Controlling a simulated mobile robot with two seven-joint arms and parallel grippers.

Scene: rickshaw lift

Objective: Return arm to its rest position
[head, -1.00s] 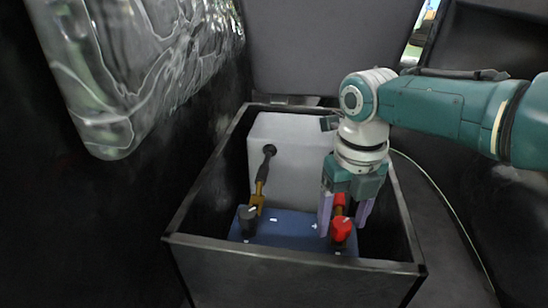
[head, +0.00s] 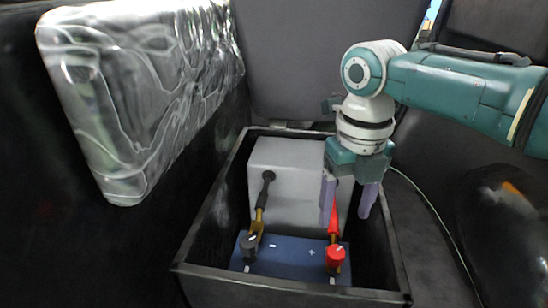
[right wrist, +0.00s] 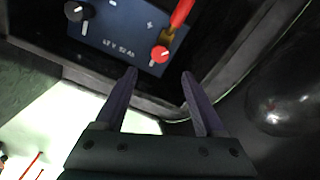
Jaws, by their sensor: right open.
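My right gripper (head: 347,205) is open and empty. In the head view its purple fingers point down over the right part of a dark open box. In the right wrist view the two fingers (right wrist: 160,90) stand apart with nothing between them. The right arm comes in from the right. The red knob (head: 335,256) with its red connector (head: 333,222) is just below the fingers; it also shows beyond the fingertips in the right wrist view (right wrist: 159,54). My left gripper does not show.
The dark box (head: 290,287) holds a blue battery (head: 290,257), a black knob (head: 248,243) with a brass-coloured and black connector (head: 262,203), and a grey-white block (head: 290,160). A shiny padded panel (head: 135,100) is at the left. A thin cable (head: 435,212) runs along the right.

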